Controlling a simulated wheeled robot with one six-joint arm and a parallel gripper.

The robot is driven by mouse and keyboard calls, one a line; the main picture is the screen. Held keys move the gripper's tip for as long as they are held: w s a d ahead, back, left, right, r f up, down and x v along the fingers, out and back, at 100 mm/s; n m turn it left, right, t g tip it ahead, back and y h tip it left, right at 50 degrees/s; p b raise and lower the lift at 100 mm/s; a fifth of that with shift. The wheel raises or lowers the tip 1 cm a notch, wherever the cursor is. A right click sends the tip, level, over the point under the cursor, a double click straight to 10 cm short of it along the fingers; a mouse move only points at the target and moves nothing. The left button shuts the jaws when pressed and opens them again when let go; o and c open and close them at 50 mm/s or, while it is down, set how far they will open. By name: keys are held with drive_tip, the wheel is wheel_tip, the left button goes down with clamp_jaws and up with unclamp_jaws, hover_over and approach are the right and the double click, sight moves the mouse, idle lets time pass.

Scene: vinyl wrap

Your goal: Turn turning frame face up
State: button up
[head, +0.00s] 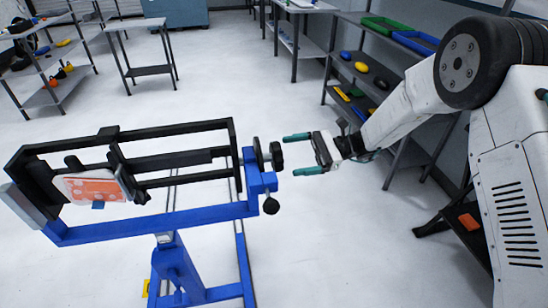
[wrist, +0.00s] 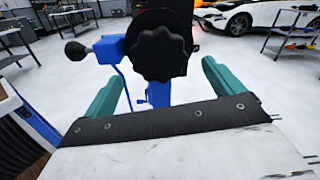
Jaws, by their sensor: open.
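The turning frame, a black rectangular frame (head: 185,128) on a blue stand (head: 160,220), stands at the left in the head view. An orange-and-white panel (head: 92,188) is clamped in it near its left end. A black knob (head: 276,156) sits at the frame's right end. My gripper (head: 296,154) is just right of that knob, open and empty, its teal fingers pointing at it. In the wrist view the lobed black knob (wrist: 160,54) is ahead, between and beyond the teal fingers of my gripper (wrist: 160,85). No contact shows.
A smaller black ball knob (head: 270,205) hangs below the frame's right end; a ball knob also shows at the left in the wrist view (wrist: 76,50). Shelves with coloured bins (head: 385,25) stand behind, right. A small table (head: 145,45) stands at the back. Floor between is clear.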

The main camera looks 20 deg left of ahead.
sight(274, 158)
drive_tip(key=x, duration=0.6)
drive_tip(key=shift+s+a, duration=0.15)
drive_tip(key=shift+a, duration=0.05)
drive_tip(key=c, duration=1.4)
